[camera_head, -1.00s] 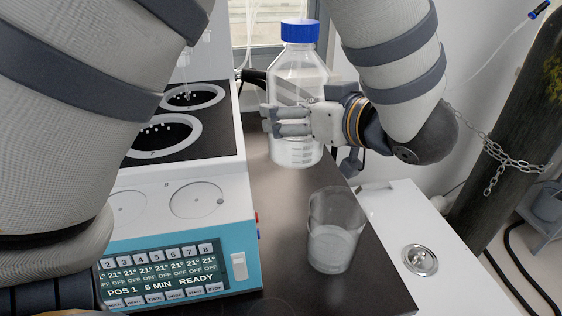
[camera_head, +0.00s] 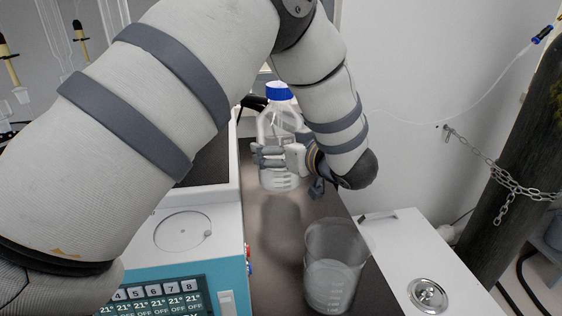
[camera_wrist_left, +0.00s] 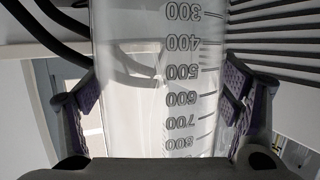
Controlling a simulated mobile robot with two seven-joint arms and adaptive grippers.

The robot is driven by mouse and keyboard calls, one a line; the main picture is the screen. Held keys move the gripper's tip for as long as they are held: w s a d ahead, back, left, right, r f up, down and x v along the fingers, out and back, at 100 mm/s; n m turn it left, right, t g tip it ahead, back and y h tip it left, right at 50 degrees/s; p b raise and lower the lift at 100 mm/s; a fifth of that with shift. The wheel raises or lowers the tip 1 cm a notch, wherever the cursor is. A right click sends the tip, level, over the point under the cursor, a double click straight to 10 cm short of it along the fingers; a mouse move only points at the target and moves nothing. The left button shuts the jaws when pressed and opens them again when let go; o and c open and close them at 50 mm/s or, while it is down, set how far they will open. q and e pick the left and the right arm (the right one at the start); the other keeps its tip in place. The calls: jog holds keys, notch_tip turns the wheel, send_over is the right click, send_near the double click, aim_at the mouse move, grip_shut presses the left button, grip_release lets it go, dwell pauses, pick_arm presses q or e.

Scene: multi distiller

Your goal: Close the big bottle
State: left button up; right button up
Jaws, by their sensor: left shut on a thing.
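The big bottle (camera_head: 277,127) is clear glass with a blue cap (camera_head: 279,91) sitting on its neck. It is upright over the far part of the dark bench, with a dark reflection or shadow below it. I cannot tell whether its base touches the bench. My left gripper (camera_head: 268,157) is shut around the bottle's body from the right. In the left wrist view, the bottle's graduated wall (camera_wrist_left: 160,60) lies between the two fingers, its marks upside down. How tight the cap is cannot be seen. My right gripper is not in view.
A clear beaker (camera_head: 332,272) stands at the front of the dark bench. A white and blue heating device (camera_head: 207,220) is to the left. A white surface with a metal knob (camera_head: 428,294) and a chained dark cylinder (camera_head: 515,165) are on the right.

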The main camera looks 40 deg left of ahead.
pick_arm(q)
jog(key=shift+r, duration=0.25)
jog(key=shift+w+a+f, duration=0.15)
jog(key=shift+a+f, duration=0.05)
jog(key=shift+f, duration=0.8)
jog(key=shift+w+a+f, duration=0.1)
jog(key=shift+a+f, duration=0.05)
jog(key=shift+f, duration=0.85)
jog(key=shift+f+b, duration=0.15)
jog(key=shift+b, duration=0.15)
jog(key=o, duration=2.3)
jog(key=shift+f, duration=0.1)
jog(key=v, duration=1.2)
jog(key=shift+d, duration=0.1)
